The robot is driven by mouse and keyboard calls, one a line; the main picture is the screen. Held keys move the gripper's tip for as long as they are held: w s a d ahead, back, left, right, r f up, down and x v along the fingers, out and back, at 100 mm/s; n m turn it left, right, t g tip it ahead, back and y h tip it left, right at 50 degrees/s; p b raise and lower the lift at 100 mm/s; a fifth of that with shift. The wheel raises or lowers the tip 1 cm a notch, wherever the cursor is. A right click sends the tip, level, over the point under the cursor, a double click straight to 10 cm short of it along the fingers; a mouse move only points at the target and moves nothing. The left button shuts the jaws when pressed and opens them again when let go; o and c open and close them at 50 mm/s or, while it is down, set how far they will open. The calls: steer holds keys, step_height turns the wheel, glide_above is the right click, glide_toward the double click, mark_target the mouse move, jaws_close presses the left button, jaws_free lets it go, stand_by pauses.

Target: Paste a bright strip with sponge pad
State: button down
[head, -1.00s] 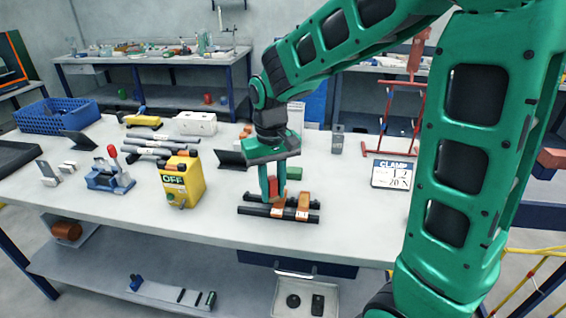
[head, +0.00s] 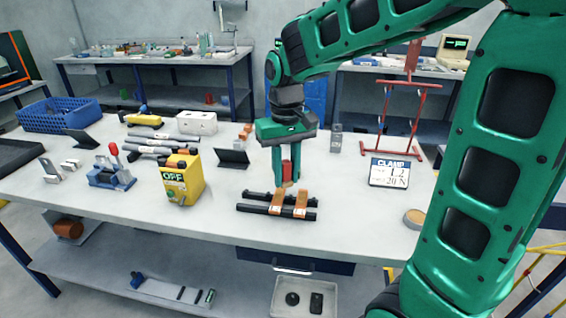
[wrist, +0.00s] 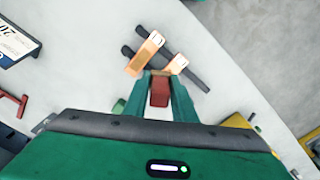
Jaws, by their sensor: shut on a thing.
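My gripper (head: 286,180) points down, shut on a red block (head: 287,168), which I take to be the sponge pad, with a tan lower end. In the wrist view the red block (wrist: 159,92) sits between the fingers. Two orange-copper strips, a left one (head: 277,204) and a right one (head: 301,204), lie across two black bars (head: 250,208) on the bench. The gripper is just behind these bars. I cannot tell whether the tan end touches anything. Which strip is the bright one is unclear. The wrist view also shows the strips (wrist: 145,54).
A yellow OFF box (head: 183,180) and a blue clamp tool (head: 110,175) stand left. A round tan dish (head: 414,218) sits near the front right. The bench between bars and sign is clear.

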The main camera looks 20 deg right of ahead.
mark_target(286, 162)
steer(key=shift+r, duration=1.7)
